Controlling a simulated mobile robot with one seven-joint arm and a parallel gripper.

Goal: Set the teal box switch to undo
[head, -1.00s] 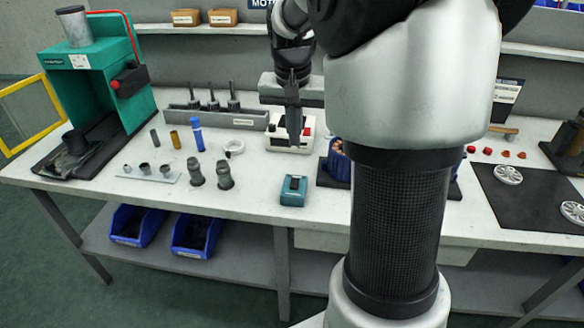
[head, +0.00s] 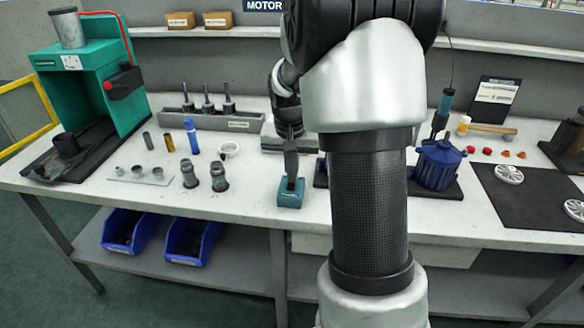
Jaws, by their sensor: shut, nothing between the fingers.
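The teal box (head: 290,199) sits on the white workbench near its front edge, left of my arm. Its dark switch on top is mostly hidden behind my gripper, so its position cannot be read. My gripper (head: 291,178) is shut and empty, pointing down with its tips at the top of the teal box. I cannot tell whether the tips touch the switch.
Two grey fittings (head: 219,176) stand left of the teal box. A blue motor housing (head: 437,165) stands to the right, beyond my arm. A green press (head: 85,85) is at the far left.

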